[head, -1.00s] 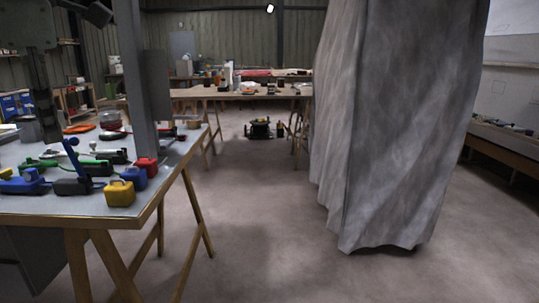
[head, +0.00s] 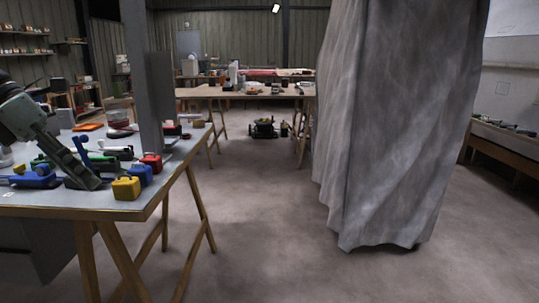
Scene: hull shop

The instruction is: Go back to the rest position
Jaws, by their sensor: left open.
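My left gripper (head: 80,172) reaches in from the left edge of the head view, slanting down to the right over the near work table (head: 105,203). Its jaws are open, and no object shows held in them. My right gripper is out of view.
Yellow (head: 126,188), red (head: 152,162) and blue (head: 142,174) blocks sit near the table's right edge. A grey post (head: 142,75) rises beside them. A large grey draped sheet (head: 395,130) hangs right of centre. The floor between is clear.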

